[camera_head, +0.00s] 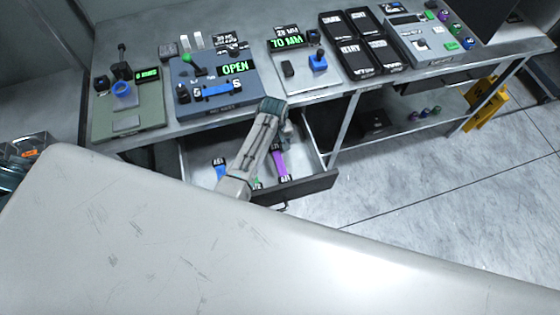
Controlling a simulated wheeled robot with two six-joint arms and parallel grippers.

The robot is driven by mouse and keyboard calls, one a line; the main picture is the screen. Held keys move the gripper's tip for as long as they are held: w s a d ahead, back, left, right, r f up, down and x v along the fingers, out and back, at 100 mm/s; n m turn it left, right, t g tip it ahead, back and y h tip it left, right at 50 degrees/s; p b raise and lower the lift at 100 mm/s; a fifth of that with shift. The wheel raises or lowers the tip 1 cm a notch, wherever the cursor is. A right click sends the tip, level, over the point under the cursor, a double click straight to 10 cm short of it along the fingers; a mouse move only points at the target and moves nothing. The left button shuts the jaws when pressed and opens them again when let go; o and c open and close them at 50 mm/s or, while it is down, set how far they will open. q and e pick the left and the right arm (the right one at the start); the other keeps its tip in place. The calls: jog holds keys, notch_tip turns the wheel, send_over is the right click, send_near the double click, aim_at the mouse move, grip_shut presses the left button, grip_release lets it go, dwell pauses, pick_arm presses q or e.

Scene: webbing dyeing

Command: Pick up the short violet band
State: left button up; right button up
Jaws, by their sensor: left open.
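The short violet band (277,161) lies in the open drawer (309,160) under the bench, with a dark labelled tag at its near end. My left arm reaches over the drawer from the near side. My left gripper (286,130) is above the back part of the drawer, close to the far end of the violet band and apart from it as far as I can tell. Its fingers are small and partly hidden by the wrist; it is open. My right gripper is not in view.
A blue band (220,171) lies left in the drawer, and a green piece (258,185) shows beside my arm. The bench above holds a blue device reading OPEN (213,86), a 70 MM device (303,72) and dark labelled boxes (358,45). A yellow floor sign (487,104) stands right.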

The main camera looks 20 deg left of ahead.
pick_arm(q)
jog(key=shift+f, duration=0.55)
jog(key=c, duration=1.1)
jog(key=shift+r, duration=0.15)
